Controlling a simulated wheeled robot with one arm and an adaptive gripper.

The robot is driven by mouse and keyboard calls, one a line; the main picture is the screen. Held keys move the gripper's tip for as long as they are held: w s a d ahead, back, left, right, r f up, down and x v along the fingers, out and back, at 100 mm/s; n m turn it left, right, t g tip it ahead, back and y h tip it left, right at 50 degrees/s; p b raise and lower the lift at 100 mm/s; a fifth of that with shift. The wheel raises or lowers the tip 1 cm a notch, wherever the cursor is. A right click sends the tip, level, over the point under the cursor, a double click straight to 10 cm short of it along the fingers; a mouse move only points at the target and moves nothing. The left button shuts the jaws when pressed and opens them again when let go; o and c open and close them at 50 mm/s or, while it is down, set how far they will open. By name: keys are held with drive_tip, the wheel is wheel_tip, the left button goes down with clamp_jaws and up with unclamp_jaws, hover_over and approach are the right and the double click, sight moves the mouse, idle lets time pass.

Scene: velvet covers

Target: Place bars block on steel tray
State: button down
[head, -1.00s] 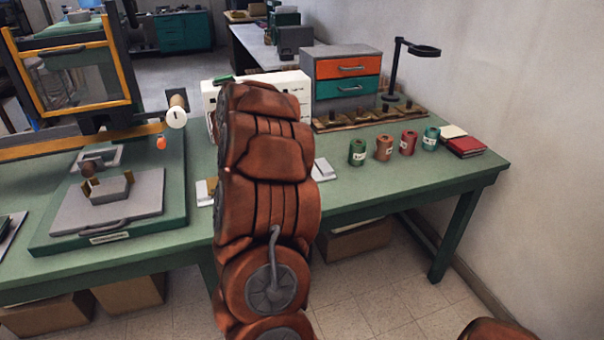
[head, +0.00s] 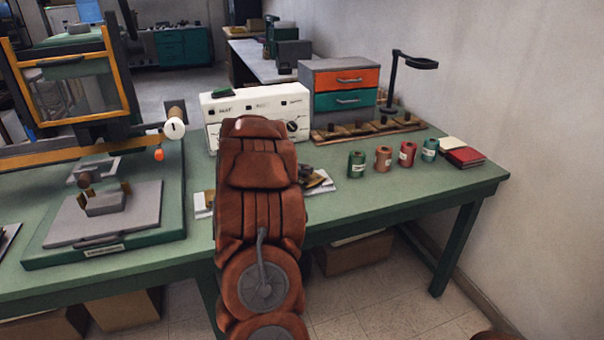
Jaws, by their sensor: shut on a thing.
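My arm's red-brown links stand in front of the bench's middle. My gripper is hidden behind them, so I cannot see its fingers or anything in them. No block that I can clearly identify as the bars block shows. A pale flat plate (head: 203,206) lies on the bench behind my arm, its middle covered; I cannot tell whether it is the steel tray. Brass-coloured and dark pieces (head: 319,181) show on its right side.
The white control box (head: 260,103) stands behind my arm. Several labelled spools, including a green one (head: 357,165), stand at right near red and cream books (head: 465,156). A drawer cabinet (head: 345,82) and dark lamp stand (head: 392,85) are behind. The bench's front right is clear.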

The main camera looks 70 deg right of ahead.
drive_tip(key=shift+f, duration=0.3)
drive_tip(key=shift+f, duration=0.1)
drive_tip(key=c, duration=0.9)
unclamp_jaws()
drive_tip(key=shift+w+a+r, duration=0.15)
drive_tip(key=shift+a+r, duration=0.15)
drive_tip(key=shift+a, duration=0.15)
drive_tip(key=v, duration=1.1)
